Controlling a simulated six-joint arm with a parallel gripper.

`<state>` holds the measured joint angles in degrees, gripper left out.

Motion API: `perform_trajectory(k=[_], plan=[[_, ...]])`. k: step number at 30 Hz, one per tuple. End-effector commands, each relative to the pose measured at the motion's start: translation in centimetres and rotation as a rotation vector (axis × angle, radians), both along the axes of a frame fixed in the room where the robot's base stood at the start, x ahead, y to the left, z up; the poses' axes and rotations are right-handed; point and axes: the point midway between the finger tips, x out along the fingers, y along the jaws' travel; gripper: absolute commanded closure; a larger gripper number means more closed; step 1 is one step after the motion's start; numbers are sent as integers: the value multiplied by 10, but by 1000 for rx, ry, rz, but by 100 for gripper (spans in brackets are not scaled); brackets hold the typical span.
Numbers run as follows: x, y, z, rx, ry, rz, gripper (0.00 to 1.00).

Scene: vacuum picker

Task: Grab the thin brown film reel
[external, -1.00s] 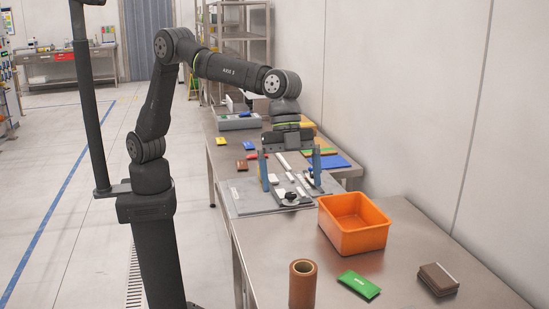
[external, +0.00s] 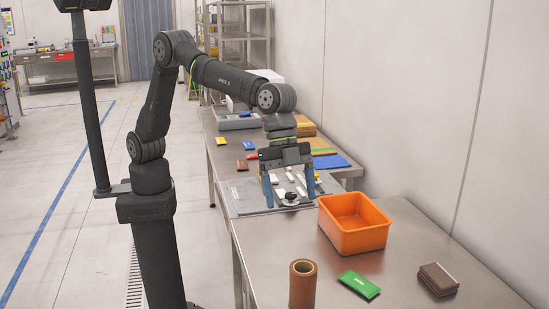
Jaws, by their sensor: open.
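A brown film reel (external: 302,286), a hollow upright roll, stands at the near end of the metal table, partly cut off by the bottom edge of the external view. My gripper (external: 289,199) hangs with its two blue fingers pointing down, apart and open. It is over the grey plate with small parts, farther back on the tables than the reel and well apart from it. I see nothing held between the fingers.
An orange bin (external: 354,226) stands right of my gripper and behind the reel. A green packet (external: 359,285) and a brown stack (external: 438,280) lie right of the reel. The grey plate (external: 238,199) holds white pieces. A blue sheet (external: 332,162) lies behind.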

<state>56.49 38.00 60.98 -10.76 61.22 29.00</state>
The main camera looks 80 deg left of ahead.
Motion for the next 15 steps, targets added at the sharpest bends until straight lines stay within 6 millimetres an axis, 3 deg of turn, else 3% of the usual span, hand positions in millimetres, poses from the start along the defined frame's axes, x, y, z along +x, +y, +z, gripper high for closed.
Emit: perform_trajectory(k=[8,15], plan=[[-9,-21,-34,-2,-1,131,17],[-4,-39,-80,-1,0,131,17]])
